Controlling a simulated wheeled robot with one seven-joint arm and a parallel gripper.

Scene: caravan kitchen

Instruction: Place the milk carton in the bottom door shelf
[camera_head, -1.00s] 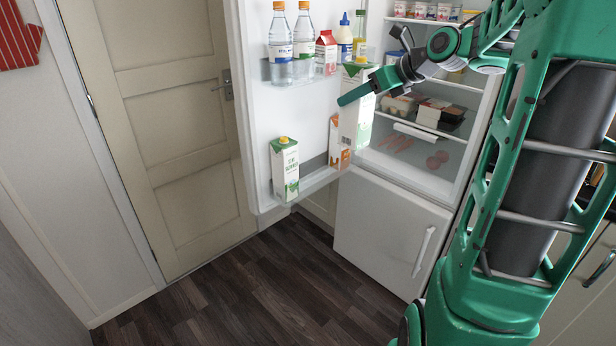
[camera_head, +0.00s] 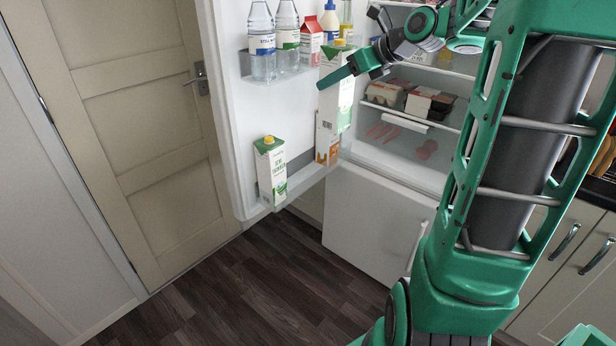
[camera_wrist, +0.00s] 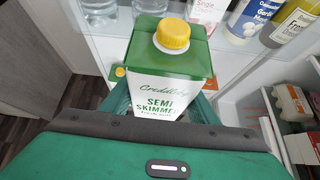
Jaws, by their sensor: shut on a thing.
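My gripper (camera_head: 336,79) is shut on a white and green milk carton (camera_head: 338,108) with a yellow cap, held upright in front of the open fridge. In the wrist view the carton (camera_wrist: 160,85) reads "Semi Skimmed", and its cap faces the camera. The fridge door's bottom shelf (camera_head: 306,182) is a clear rail low on the door. Another green and white carton (camera_head: 270,172) stands at its left end. An orange and white carton (camera_head: 327,147) stands at its right end, partly hidden by the held carton. A stretch between these two cartons looks empty.
The upper door shelf (camera_head: 283,77) holds water bottles (camera_head: 262,42), a small red and white carton (camera_head: 311,42) and sauce bottles, close above and beside the held carton. Fridge shelves with egg boxes (camera_head: 386,94) lie to the right. A closed room door (camera_head: 140,110) is at left.

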